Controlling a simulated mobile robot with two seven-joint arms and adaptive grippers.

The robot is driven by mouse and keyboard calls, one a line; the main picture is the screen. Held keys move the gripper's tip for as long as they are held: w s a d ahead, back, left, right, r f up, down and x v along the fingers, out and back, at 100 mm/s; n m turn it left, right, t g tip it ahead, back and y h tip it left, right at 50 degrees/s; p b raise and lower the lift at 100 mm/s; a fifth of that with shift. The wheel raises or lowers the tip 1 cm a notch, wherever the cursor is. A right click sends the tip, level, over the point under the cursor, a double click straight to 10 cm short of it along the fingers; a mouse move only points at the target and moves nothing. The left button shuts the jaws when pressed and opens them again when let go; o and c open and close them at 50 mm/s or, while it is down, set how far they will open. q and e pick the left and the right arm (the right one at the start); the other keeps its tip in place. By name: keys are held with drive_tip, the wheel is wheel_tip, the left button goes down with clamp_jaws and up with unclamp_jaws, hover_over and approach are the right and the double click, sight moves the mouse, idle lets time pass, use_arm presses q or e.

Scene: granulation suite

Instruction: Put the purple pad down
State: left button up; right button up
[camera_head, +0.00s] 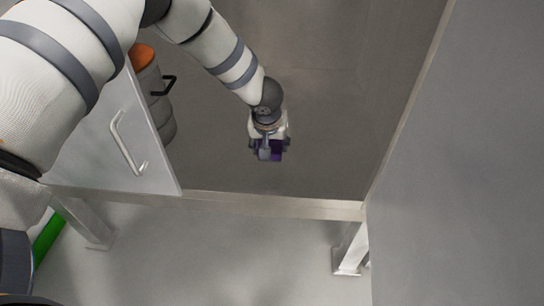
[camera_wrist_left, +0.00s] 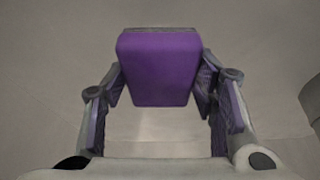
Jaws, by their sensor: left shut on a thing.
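The purple pad (camera_wrist_left: 158,70) is a small block held between the fingers of my left gripper (camera_wrist_left: 160,88) in the left wrist view. In the head view the left gripper (camera_head: 268,148) is over the grey metal surface (camera_head: 320,120), near its front edge, with the purple pad (camera_head: 275,156) partly hidden by the fingers. The gap between the pad and the surface cannot be told. My right gripper is not in view.
An orange-topped grey container (camera_head: 143,100) with a black handle stands to the left. A pale panel with a handle (camera_head: 125,145) is in front of it. A grey panel (camera_head: 465,160) stands at right. The surface around the gripper is clear.

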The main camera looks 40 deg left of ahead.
use_arm(q)
drive_tip(key=w+f, duration=0.1)
drive_tip(key=w+a+f+b, duration=0.1)
drive_tip(key=f, duration=0.2)
drive_tip(key=shift+w+a+f+b, duration=0.2)
drive_tip(key=shift+w+a+b, duration=0.1)
drive_tip(key=shift+w+a, duration=0.1)
drive_tip(key=f, duration=0.3)
drive_tip(key=shift+w+a+f+b, duration=0.1)
drive_tip(key=shift+w+f+b, duration=0.2)
drive_tip(key=shift+b, duration=0.1)
drive_tip(key=shift+r, duration=0.1)
drive_tip(key=o, duration=0.9)
drive_tip(key=shift+s+f, duration=0.1)
drive_tip(key=shift+f, duration=0.1)
drive_tip(key=o, duration=0.4)
